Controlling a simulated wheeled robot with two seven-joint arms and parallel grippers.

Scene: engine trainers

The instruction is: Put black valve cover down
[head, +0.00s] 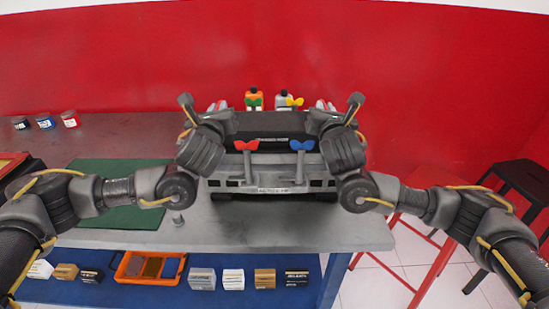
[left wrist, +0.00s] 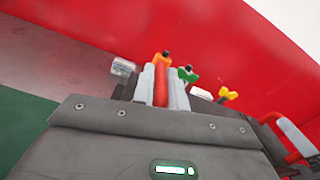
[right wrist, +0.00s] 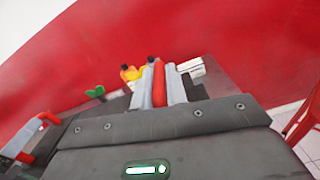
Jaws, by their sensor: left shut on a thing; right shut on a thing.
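The black valve cover (head: 262,122) is level above the grey engine (head: 272,183) in the middle of the head view. Whether it touches the engine cannot be told. My left gripper (head: 216,106) is at the cover's left end and my right gripper (head: 326,106) at its right end. Both are shut on it, but my wrists largely hide the grip in the head view. In the left wrist view pale fingers (left wrist: 160,85) close around a red piece. The right wrist view shows the same at the right fingers (right wrist: 160,85).
Orange-green (head: 253,100) and yellow (head: 291,100) fittings stand behind the cover; red (head: 245,146) and blue (head: 302,146) ones stand in front. A green mat (head: 120,180) lies left on the grey bench (head: 300,235). Stools (head: 420,245) stand right.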

